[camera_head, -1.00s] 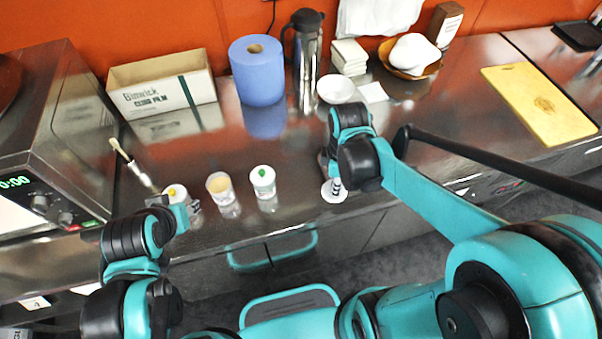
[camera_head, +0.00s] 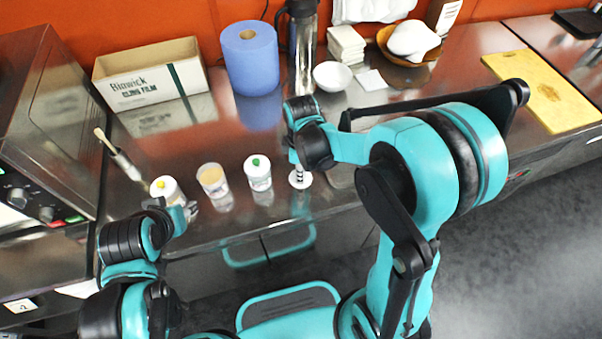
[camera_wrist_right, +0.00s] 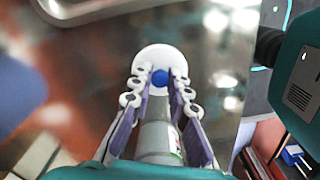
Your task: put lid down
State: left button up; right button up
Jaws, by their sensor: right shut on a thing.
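The white round lid (camera_head: 300,180) hangs at my right gripper (camera_head: 299,168), near the counter's front edge. In the right wrist view, the lid (camera_wrist_right: 160,58) shows a blue knob, and my right gripper (camera_wrist_right: 161,82) is shut on it. An open tub with pale yellow contents (camera_head: 212,180) stands on the counter. A white tub with a green-knobbed lid (camera_head: 258,174) stands between it and my right gripper. A tub with a yellow-knobbed lid (camera_head: 164,189) stands at the left, beside my left gripper (camera_head: 188,209). The left fingers are too small to read.
Behind are a cling film box (camera_head: 153,78), a blue paper roll (camera_head: 250,62), a steel flask (camera_head: 303,45) and a white bowl (camera_head: 333,76). A brush (camera_head: 118,155) is at the left, near the oven. A yellow board (camera_head: 545,90) lies far right.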

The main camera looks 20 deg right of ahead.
jog(key=shift+r, duration=0.1)
jog(key=shift+s, duration=0.1)
jog(key=o, duration=0.8)
jog(key=shift+o, duration=0.2)
notch_tip(320, 180, up, 11)
jog(key=p, duration=0.4)
jog(key=s+d+r+m+t, duration=0.2)
jog(key=s+r+m+t, duration=0.1)
jog(key=s+m, duration=0.2)
jog(key=s+d+r+m+t, duration=0.2)
jog(key=s+r+m+t, duration=0.1)
jog(key=m, duration=0.5)
jog(key=shift+s+d+m+t, duration=0.4)
jog(key=shift+s+t, duration=0.2)
jog(key=shift+s, duration=0.5)
